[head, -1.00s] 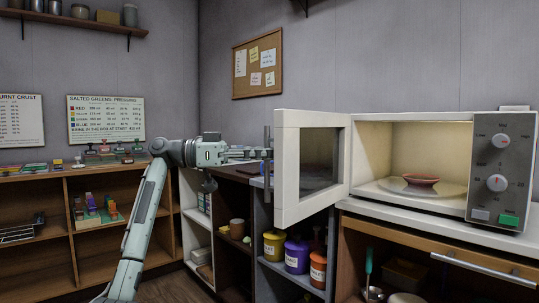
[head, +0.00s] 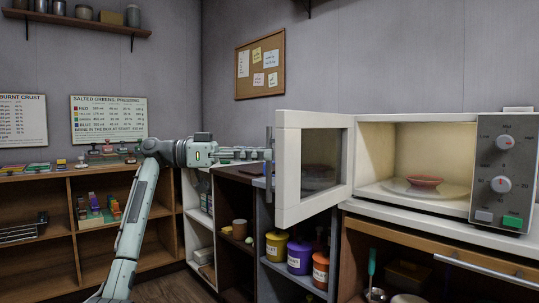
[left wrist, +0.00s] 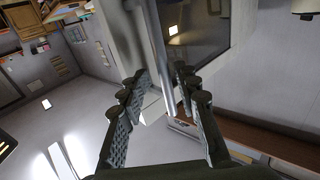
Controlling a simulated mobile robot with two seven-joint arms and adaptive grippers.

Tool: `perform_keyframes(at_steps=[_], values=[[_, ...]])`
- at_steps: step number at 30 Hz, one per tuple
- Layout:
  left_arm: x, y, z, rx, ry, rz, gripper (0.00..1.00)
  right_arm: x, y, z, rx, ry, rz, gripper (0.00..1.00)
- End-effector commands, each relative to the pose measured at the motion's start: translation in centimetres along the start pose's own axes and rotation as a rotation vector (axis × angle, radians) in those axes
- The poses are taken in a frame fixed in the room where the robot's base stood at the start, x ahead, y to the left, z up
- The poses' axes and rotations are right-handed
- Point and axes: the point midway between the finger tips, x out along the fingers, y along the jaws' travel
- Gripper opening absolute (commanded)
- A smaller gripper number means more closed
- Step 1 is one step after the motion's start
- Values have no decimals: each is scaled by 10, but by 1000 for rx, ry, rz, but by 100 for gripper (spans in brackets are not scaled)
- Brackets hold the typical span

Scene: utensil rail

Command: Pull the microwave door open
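The microwave (head: 432,135) stands on the counter at the right with its white door (head: 288,180) swung wide open toward the left. The lit inside shows a red dish (head: 425,181) on a pale round plate (head: 400,190). The upright door handle (head: 268,158) is on the door's outer face, at the left. My left gripper (head: 262,154) is level with the handle, just left of it. In the left wrist view its two fingers (left wrist: 157,85) are spread apart, with the handle bar (left wrist: 162,55) seen between their tips, and no grip on it shows. My right gripper is not in view.
Below the door, an open shelf unit holds yellow, purple and orange tubs (head: 299,257). A drawer front with a metal handle (head: 488,271) is under the microwave. A wooden shelf unit (head: 62,185) stands at the left behind my arm.

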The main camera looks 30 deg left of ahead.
Motion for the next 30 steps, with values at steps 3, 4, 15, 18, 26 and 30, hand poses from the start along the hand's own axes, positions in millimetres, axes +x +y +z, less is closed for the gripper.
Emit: perform_keyframes(at_steps=[3,4,15,18,26,30], values=[[-28,-1,0,-1,0,-5,31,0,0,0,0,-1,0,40],[-34,-1,0,-2,-1,-4,31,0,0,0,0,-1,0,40],[-93,0,0,-1,0,-2,31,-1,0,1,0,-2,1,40],[-97,0,0,-1,-1,-1,31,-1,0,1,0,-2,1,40],[-98,0,0,-1,0,0,31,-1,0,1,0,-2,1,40],[-98,0,0,-1,0,0,31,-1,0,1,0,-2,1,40]])
